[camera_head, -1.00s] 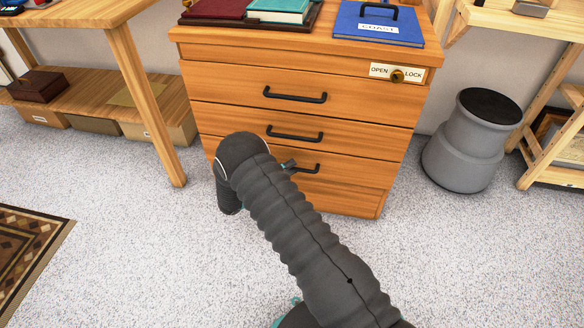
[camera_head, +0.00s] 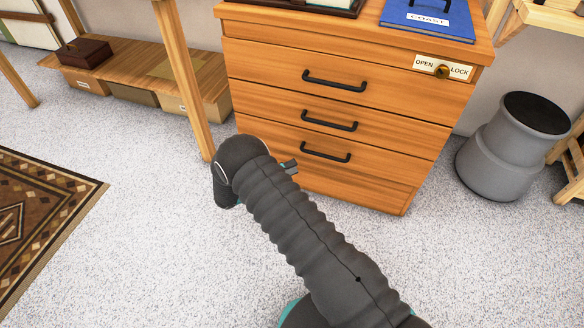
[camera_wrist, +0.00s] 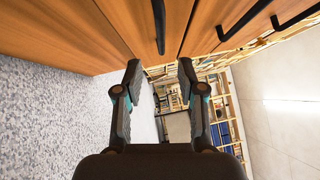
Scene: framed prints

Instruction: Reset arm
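My arm reaches forward in the head view, in front of a wooden drawer cabinet (camera_head: 330,130), with its bent wrist end low and left of the cabinet's lower drawers. In the wrist view my gripper (camera_wrist: 160,80) is open, its two fingers apart with nothing between them. The cabinet's drawer fronts (camera_wrist: 120,30) fill the top of the wrist view. A black drawer handle (camera_wrist: 159,25) shows just beyond the fingertips, apart from them. All the drawers look shut. In the head view my fingers are mostly hidden behind the wrist.
A blue folder (camera_head: 430,18) lies on the cabinet top, above an OPEN/LOCK plate (camera_head: 443,67). A grey stool-like bin (camera_head: 510,150) stands right of the cabinet. A wooden bench (camera_head: 195,75) stands left, and a patterned rug (camera_head: 40,215) lies on the floor. The speckled floor between is clear.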

